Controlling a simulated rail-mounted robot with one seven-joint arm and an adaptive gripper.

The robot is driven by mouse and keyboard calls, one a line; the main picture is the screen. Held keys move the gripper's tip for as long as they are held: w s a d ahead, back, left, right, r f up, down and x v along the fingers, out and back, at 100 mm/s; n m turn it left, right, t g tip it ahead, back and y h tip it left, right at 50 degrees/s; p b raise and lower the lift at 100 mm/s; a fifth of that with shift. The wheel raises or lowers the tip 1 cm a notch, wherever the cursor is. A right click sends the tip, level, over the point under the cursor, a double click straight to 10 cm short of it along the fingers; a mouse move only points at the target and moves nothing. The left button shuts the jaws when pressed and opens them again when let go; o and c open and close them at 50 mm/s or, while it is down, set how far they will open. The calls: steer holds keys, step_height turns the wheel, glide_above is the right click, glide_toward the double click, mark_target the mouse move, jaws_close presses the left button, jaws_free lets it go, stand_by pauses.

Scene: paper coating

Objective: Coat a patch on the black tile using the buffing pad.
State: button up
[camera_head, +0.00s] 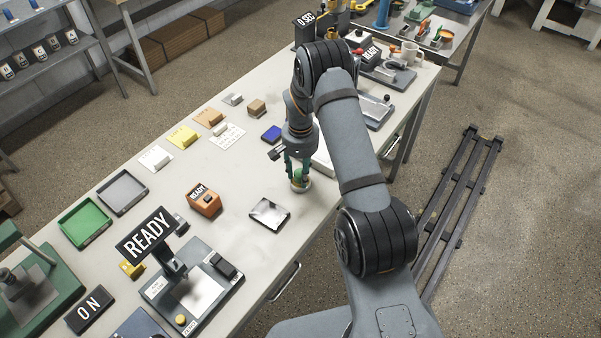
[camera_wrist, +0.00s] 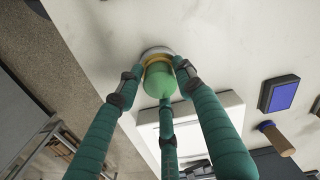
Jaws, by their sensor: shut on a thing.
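My gripper (camera_head: 299,172) is shut on the green handle of the buffing pad (camera_head: 300,186). In the wrist view, its green fingers (camera_wrist: 160,85) close around that handle, and the pad (camera_wrist: 157,52) shows a yellow band and a pale rim. The pad is over the pale bench near its front edge; I cannot tell whether it touches the top. A dark-edged square tile (camera_head: 270,213) with a glossy, pale-reflecting face lies to its lower left in the head view, apart from the pad. I take this to be the black tile. The wrist view does not show it.
An orange READY box (camera_head: 204,200) and a READY sign station (camera_head: 190,285) stand to the left. The bench (camera_head: 245,180) is bare between the pad and the orange box.

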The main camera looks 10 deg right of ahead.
mark_target(300, 173)
steer(key=shift+s, duration=0.1)
steer(key=shift+r+p, duration=2.05)
steer(key=shift+r, duration=1.45)
